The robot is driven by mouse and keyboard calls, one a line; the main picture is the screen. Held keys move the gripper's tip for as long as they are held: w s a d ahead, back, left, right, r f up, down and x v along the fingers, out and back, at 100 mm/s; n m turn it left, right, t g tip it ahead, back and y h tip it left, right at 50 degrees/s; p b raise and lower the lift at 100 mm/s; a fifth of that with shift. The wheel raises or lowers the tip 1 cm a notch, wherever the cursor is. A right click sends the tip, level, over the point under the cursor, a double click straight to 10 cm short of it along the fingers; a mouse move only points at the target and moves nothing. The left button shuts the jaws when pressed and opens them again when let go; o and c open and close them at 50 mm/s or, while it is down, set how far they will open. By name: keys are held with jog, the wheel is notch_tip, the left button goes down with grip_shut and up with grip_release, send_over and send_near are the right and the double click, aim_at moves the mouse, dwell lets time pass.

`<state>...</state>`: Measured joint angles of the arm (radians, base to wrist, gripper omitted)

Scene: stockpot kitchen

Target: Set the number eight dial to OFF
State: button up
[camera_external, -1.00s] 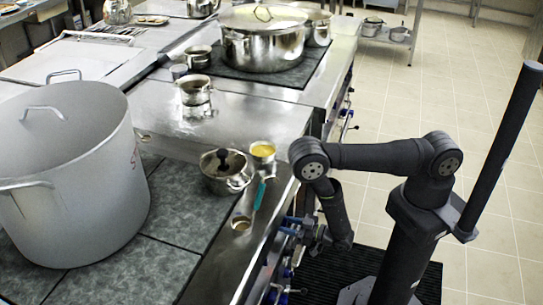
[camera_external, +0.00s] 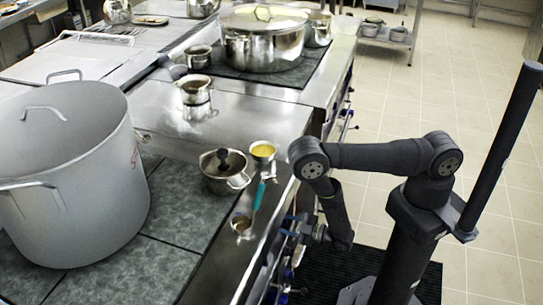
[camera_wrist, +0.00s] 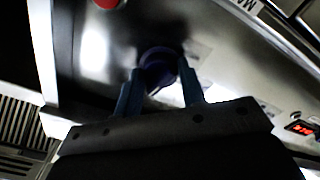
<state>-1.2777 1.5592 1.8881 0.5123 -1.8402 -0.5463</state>
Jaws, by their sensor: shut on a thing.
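In the wrist view a dark purple-blue dial (camera_wrist: 158,68) stands out from the metal front panel. My gripper (camera_wrist: 160,85) has one blue finger on each side of the dial and is shut on it. The dial's number and its pointer mark cannot be read. In the external view my gripper (camera_external: 296,226) is at the stove's front panel, below the worktop edge. The dial it holds cannot be made out there.
The floor at right is clear.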

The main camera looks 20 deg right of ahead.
jog(key=shift+n, duration=1.3)
jog(key=shift+d+n, duration=0.1)
jog(key=shift+n, duration=0.2)
jog(key=o, duration=1)
jog(key=v, duration=1.7)
jog(key=shift+s+d+r, duration=0.1)
jog(key=shift+s, duration=0.05)
jog(key=shift+x, duration=6.65)
